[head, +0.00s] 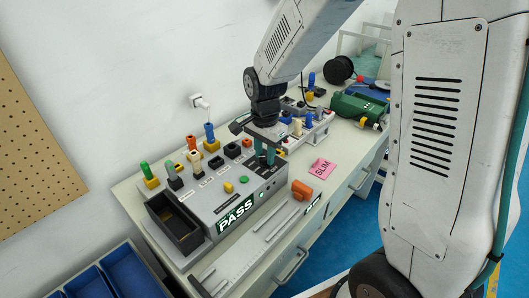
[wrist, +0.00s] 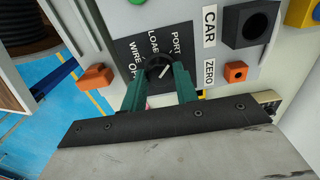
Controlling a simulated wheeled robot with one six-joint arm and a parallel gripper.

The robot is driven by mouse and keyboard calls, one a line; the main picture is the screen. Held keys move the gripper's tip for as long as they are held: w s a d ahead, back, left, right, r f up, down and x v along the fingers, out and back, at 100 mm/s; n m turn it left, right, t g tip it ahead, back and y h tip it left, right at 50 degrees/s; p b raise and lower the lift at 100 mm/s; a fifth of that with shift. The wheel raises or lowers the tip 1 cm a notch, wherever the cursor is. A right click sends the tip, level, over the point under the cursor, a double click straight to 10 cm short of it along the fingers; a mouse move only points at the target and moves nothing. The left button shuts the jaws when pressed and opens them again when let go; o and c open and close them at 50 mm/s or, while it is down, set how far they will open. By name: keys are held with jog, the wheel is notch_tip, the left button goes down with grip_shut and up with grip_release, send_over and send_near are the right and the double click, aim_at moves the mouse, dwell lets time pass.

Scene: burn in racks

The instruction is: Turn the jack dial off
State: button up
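A black round dial (wrist: 158,68) with a white pointer line sits on a dark label plate (wrist: 128,50) on the grey console. The plate reads WIRE, LOAD, PORT and a partly covered OFF. The pointer slants toward the upper right. My gripper (wrist: 160,80) has its two green fingers on either side of the dial, with a gap about as wide as the dial. I cannot tell whether they touch it. In the head view my gripper (head: 265,156) points down at the right part of the console (head: 208,196); the dial is hidden there.
An orange block (head: 302,190) and a pink SLIM note (head: 322,168) lie on the bench to the right. Coloured plugs (head: 209,137) stand along the console's back.

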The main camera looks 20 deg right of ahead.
jog(key=shift+n, duration=0.3)
jog(key=n, duration=0.5)
jog(key=shift+n, duration=0.4)
jog(key=n, duration=1.3)
jog(key=shift+n, duration=0.3)
jog(key=n, duration=0.6)
jog(key=shift+n, duration=0.4)
jog(key=o, duration=1)
jog(key=shift+r, duration=0.1)
